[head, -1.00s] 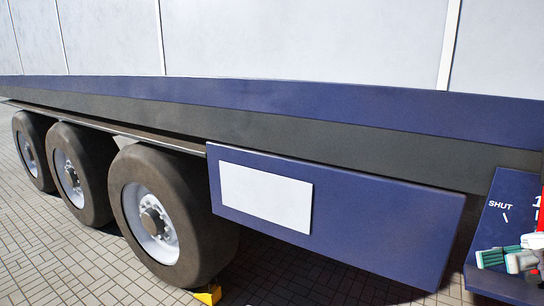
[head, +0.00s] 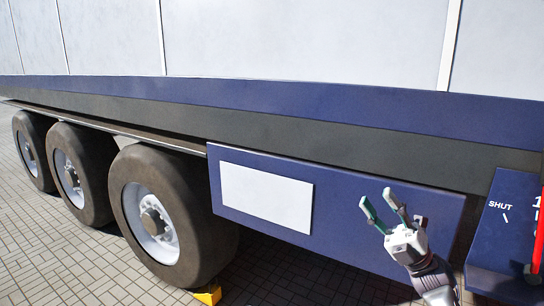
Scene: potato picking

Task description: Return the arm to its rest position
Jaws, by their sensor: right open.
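My right gripper (head: 382,207) shows at the lower right of the head view, in front of the blue side panel of a trailer. The wrist and forearm come up from the bottom edge. My left gripper is not in view.
A trailer with a blue panel (head: 335,225) and a white plate (head: 266,198) fills the view. Several wheels (head: 165,215) stand at the left, with a yellow chock (head: 208,294) below. A blue box marked SHUT (head: 500,240) with a red handle (head: 539,235) is at the right.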

